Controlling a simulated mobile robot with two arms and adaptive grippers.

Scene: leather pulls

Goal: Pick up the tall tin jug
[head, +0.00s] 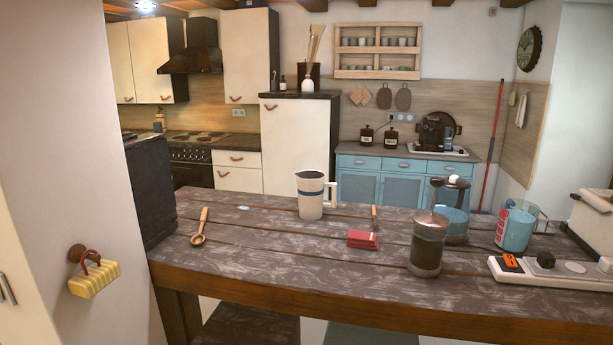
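A tall cream jug (311,204) with a blue band and a handle on its right side stands upright near the far edge of the wooden table (270,260). It looks like the tin jug, though its material is hard to tell. Nothing stands in front of it in the head view. Neither my left nor my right gripper shows in this view.
A wooden spoon (200,228) lies left of the jug. The table's front left is clear.

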